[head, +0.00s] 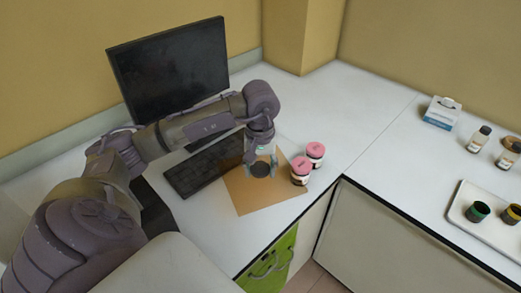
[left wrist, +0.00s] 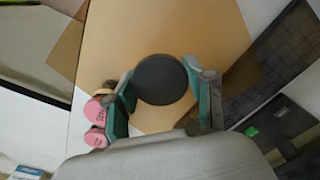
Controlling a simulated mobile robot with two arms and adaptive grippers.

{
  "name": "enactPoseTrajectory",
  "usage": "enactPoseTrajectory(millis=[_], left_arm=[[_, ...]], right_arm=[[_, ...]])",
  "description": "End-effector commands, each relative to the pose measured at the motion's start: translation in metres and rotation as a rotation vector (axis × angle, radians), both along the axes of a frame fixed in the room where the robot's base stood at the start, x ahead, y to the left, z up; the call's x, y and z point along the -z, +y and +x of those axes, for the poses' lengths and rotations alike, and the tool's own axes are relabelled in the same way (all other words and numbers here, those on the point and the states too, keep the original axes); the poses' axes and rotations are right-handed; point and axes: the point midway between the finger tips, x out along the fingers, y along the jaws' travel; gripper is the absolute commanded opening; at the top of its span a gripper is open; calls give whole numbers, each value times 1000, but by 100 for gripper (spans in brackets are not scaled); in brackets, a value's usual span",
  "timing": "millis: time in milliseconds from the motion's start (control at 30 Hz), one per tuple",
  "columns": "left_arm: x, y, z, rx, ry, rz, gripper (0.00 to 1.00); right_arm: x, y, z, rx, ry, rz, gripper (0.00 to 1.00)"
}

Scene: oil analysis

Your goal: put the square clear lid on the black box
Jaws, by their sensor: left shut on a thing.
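My left gripper (head: 260,163) is over a tan square sheet (head: 245,202) on the white counter. In the left wrist view the teal fingertips (left wrist: 160,85) are on both sides of a dark round piece (left wrist: 160,72), shut on it. The sheet (left wrist: 215,30) shows below it there. The dark round piece (head: 260,171) may be a knob on a see-through lid; its clear parts are hard to make out. I cannot pick out the black box for sure. A black shape (head: 157,208) left of the keyboard is partly hidden by my arm.
Two pink-lidded jars (head: 299,172) stand at the sheet's right side, close to my gripper. A keyboard (head: 195,172) lies to the left, with a monitor (head: 172,68) behind. A white tray (head: 468,222) with jars is on the right counter. The middle counter is clear.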

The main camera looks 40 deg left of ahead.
Motion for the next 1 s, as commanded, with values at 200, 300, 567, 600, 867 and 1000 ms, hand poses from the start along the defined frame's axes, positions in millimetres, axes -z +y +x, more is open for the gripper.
enactPoseTrajectory(millis=[200, 300, 567, 600, 867, 1000], left_arm=[[33, -1, 0, 2, 1, -2, 0], [40, -1, 0, 2, -1, -1, 0], [71, -2, 0, 2, 2, -2, 0], [74, -1, 0, 2, 1, -2, 0], [77, -1, 1, 4, -3, 0, 0], [81, -1, 0, 4, -1, 0, 56]], right_arm=[[-11, 1, 0, 1, 0, 2, 79], [-12, 4, 0, 2, 0, 5, 79], [-21, 10, -1, 4, 1, 13, 79], [-22, 10, -1, 4, 2, 12, 79], [-20, 7, -2, 3, 2, 9, 79], [-16, 5, -2, 1, 2, 6, 79]])
